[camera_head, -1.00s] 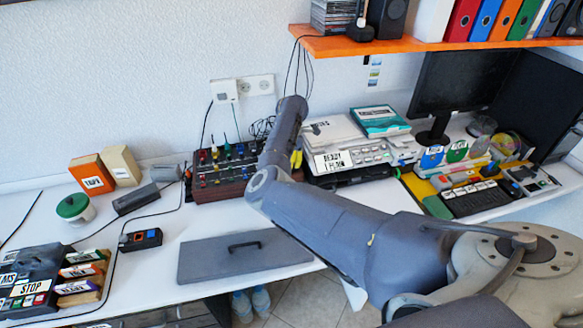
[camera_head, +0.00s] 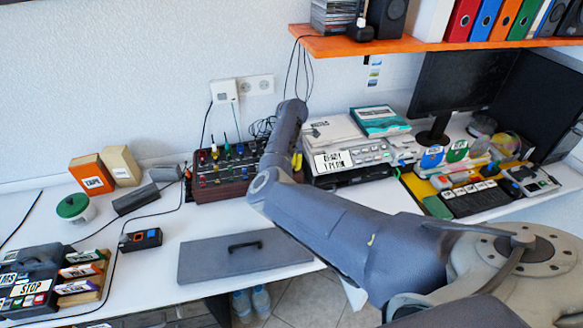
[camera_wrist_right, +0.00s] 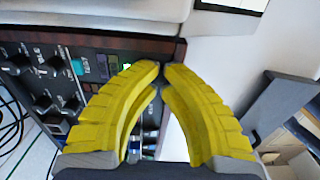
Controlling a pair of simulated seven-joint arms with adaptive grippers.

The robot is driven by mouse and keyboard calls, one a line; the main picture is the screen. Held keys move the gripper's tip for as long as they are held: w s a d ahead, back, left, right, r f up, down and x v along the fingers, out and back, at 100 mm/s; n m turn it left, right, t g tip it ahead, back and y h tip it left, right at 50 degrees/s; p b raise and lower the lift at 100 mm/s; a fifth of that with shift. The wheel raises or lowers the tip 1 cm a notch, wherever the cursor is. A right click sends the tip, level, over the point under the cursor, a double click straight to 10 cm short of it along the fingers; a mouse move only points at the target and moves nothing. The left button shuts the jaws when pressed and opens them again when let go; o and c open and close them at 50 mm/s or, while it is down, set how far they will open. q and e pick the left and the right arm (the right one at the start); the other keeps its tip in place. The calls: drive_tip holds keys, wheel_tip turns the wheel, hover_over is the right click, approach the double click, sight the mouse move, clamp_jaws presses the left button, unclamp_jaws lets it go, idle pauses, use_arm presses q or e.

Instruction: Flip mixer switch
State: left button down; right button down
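The mixer (camera_head: 220,187) is a dark panel with coloured knobs and a reddish-brown casing, on the white desk against the wall. Its right part is hidden behind my right arm in the head view. In the right wrist view, the mixer panel (camera_wrist_right: 97,60) fills the left and centre, with black knobs and small coloured buttons. My right gripper (camera_wrist_right: 162,72) has yellow curved fingers with their tips together, over the mixer's edge area, nothing visible between them. In the head view only a bit of yellow finger shows. I cannot pick out which control is the switch. My left gripper is out of view.
A printer-like device (camera_head: 350,158) with a display stands just right of the mixer. A grey panel with a handle (camera_head: 240,257) lies in front. A small black box with buttons (camera_head: 140,239) and a green-lidded jar (camera_head: 73,210) are at left. An orange shelf (camera_head: 375,46) hangs above right.

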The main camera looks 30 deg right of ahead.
drive_tip(key=shift+f, duration=0.35)
idle(0.3)
drive_tip(key=shift+r, duration=3.45)
